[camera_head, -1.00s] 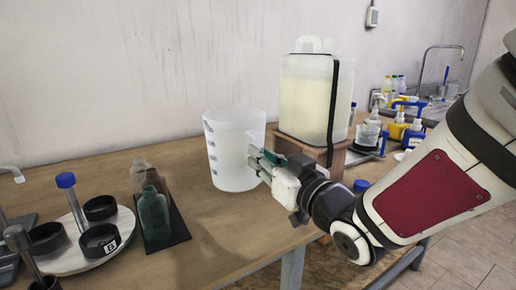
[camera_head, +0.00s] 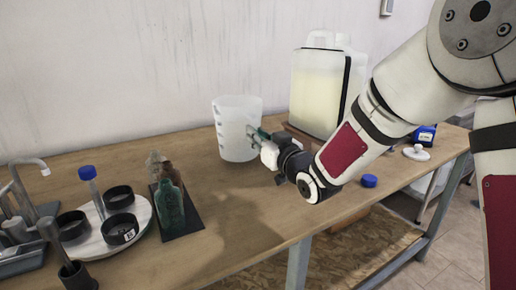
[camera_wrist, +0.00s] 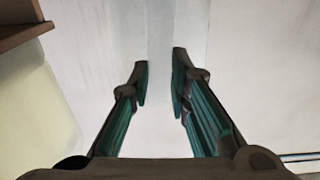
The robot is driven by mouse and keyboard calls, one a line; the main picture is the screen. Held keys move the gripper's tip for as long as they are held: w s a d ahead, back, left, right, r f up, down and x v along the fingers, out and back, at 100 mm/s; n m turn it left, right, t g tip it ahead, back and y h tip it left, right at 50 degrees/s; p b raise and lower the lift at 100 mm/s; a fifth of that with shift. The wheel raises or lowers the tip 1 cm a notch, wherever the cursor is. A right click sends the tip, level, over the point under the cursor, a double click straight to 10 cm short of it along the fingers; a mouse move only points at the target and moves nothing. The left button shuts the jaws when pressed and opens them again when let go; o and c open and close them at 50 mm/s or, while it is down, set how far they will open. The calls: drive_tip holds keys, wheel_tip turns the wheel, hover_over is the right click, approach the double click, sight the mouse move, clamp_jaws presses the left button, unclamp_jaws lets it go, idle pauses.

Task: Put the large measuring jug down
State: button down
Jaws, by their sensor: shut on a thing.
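The large measuring jug (camera_head: 232,138) is pale and translucent, with marks down its left side. It is upright over the bench, left of the big tank; I cannot tell whether its base touches the wood. My gripper (camera_head: 254,134) is shut on the jug's right side, coming from the right. In the wrist view my gripper (camera_wrist: 160,85) has its two green-padded fingers either side of a pale strip, with the jug's pale surface (camera_wrist: 160,30) filling much of the view.
A tank of yellowish liquid (camera_head: 318,90) stands behind my wrist. Brown and green bottles (camera_head: 169,207) stand on a dark mat (camera_head: 190,225) at left, beside a round white tray (camera_head: 97,246) with black cups. A blue cap (camera_head: 369,180) lies at right. The bench (camera_head: 235,195) in front of the jug is clear.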

drive_tip(key=shift+f+b, duration=0.4)
drive_tip(key=shift+f, duration=1.4)
drive_tip(key=c, duration=1.5)
unclamp_jaws()
drive_tip(key=v, duration=1.2)
drive_tip(key=shift+p, duration=0.3)
drive_tip(key=shift+d, duration=0.1)
